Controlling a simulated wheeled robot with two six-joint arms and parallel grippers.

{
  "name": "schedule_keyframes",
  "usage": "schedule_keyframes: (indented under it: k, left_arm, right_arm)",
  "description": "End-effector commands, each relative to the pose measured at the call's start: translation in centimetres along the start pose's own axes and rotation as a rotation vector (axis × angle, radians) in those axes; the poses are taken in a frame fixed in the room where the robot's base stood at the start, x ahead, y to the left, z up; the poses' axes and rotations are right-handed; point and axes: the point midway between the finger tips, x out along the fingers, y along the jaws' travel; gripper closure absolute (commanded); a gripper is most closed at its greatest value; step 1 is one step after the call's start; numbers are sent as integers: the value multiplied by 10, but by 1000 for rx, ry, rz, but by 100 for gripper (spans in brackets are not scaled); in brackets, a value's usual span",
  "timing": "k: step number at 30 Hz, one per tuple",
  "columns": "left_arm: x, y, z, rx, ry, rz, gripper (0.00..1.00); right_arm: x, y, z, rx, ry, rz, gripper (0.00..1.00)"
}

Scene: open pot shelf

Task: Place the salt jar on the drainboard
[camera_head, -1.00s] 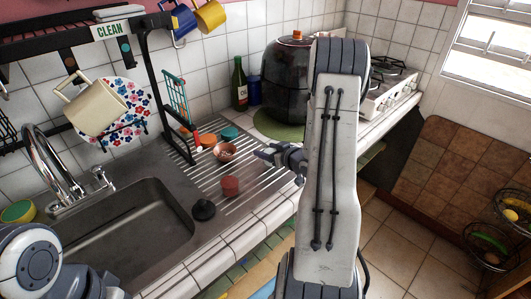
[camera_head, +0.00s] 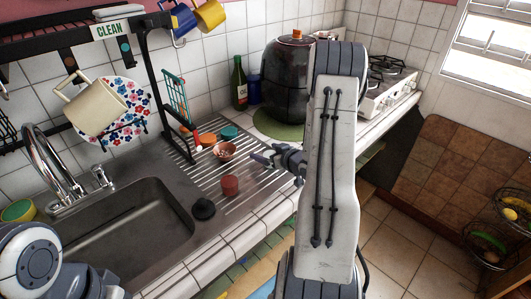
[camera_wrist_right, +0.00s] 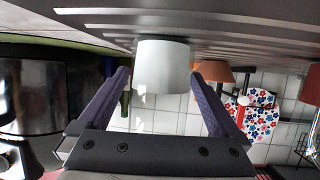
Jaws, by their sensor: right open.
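The grooved metal drainboard (camera_head: 252,178) lies right of the sink. My right gripper (camera_head: 257,157) is low over its right side, with its fingers pointing left. In the upside-down right wrist view its two fingers (camera_wrist_right: 160,82) are spread. A pale, plain cylinder (camera_wrist_right: 162,66), probably the salt jar, stands on the metal surface between or just beyond the fingertips, with gaps on both sides. No label shows. I cannot tell for sure which item it is in the head view; a teal round item (camera_head: 229,132) stands nearby. My left gripper is out of view.
A copper bowl (camera_head: 223,150), a red cup (camera_head: 229,185) and a black stopper-like item (camera_head: 203,209) sit on or by the drainboard. The sink (camera_head: 120,240) is to the left. A green bottle (camera_head: 239,85) and a large dark pot (camera_head: 287,85) stand behind.

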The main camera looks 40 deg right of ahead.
Motion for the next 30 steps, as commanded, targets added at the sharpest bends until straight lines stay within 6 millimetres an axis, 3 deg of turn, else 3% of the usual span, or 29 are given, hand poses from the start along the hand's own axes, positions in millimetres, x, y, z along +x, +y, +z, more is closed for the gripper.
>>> schedule_keyframes:
  k: [15, 21, 30]
  left_arm:
    - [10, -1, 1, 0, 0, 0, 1]
    - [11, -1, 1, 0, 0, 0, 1]
    - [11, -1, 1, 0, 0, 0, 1]
  right_arm:
    - [-101, 2, 0, 1, 0, 6, 1]
    - [-117, 1, 0, 1, 0, 3, 1]
    - [-119, 0, 0, 1, 0, 1, 1]
